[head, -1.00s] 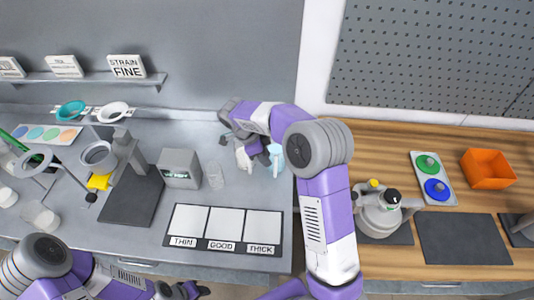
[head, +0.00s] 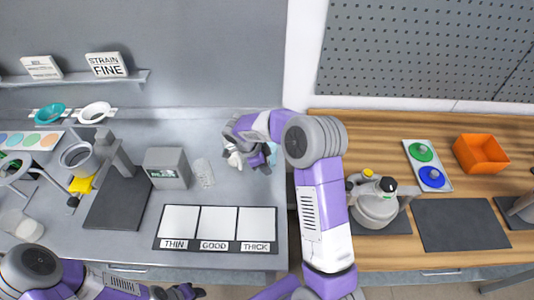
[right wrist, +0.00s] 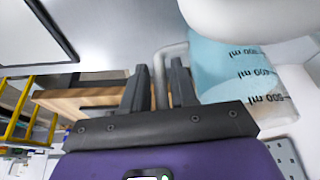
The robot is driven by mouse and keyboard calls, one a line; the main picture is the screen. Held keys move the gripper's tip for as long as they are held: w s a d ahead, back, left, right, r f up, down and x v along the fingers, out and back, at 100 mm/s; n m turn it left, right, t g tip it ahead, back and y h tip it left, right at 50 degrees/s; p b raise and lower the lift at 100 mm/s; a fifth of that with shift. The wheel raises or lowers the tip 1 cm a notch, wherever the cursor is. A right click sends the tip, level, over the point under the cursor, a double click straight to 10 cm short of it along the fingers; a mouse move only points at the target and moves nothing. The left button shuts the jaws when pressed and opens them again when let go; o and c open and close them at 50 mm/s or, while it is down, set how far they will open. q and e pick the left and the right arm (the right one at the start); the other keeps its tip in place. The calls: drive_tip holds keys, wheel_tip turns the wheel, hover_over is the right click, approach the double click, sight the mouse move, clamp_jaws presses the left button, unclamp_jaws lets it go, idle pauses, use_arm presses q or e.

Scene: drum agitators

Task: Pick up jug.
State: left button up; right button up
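The jug is a light blue see-through vessel with dark ml marks. In the right wrist view the jug (right wrist: 235,72) stands at the upper right, with its pale handle beside the fingers. In the head view only a small blue piece of the jug (head: 273,149) shows behind my right gripper (head: 254,160). In the right wrist view my right gripper (right wrist: 158,88) has its two dark fingers apart, with the handle between them; I see a gap. My left gripper (head: 182,291) is at the bottom edge, far from the jug, its finger gap unclear.
A clear beaker (head: 203,173) and a grey box (head: 167,169) stand left of my right gripper. A panel marked THIN, GOOD, THICK (head: 217,245) lies in front. A white-grey machine (head: 376,207) and orange bin (head: 481,153) are on the wooden bench at right.

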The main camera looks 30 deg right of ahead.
clamp_jaws()
drive_tip(key=shift+w+r, duration=0.1)
drive_tip(key=shift+r, duration=0.1)
idle(0.5)
